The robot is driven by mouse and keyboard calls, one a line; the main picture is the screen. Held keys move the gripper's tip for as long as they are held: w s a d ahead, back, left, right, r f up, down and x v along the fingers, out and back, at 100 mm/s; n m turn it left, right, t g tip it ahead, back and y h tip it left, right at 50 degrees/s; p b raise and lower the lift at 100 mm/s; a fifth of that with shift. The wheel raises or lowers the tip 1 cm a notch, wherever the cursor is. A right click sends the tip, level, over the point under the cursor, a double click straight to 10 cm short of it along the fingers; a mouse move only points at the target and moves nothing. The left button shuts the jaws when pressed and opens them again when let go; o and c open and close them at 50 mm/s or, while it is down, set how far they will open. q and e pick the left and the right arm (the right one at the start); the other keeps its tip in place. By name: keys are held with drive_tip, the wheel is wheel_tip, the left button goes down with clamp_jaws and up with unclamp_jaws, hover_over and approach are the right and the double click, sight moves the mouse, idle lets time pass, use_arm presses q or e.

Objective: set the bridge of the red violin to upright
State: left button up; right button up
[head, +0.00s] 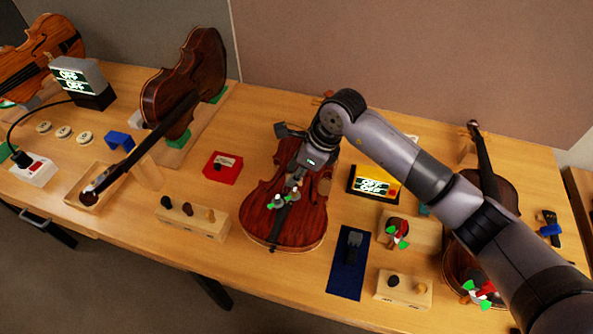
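The red violin (262,222) lies face up in the middle of the bench, its lower end towards the front edge. My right gripper (296,187) comes in from the right and points down over the violin's body. It covers the upper body and the neck. Small pale and green parts (273,205) show just below the fingers, around where the bridge sits. The bridge is too small and too covered to tell its tilt, or whether the fingers touch it. The finger gap is not clear. My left gripper is not in view.
A dark violin (185,80) leans at the left; another (507,190) lies right, partly behind my arm. A red box (222,168), wooden peg block (190,222), blue mat (345,277) and yellow display box (368,184) surround the red violin. Bare bench shows at front left.

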drive_tip(key=shift+r, duration=0.25)
drive_tip(key=v, duration=1.1)
drive_tip(key=shift+d+r, duration=0.25)
drive_tip(key=shift+f, duration=0.1)
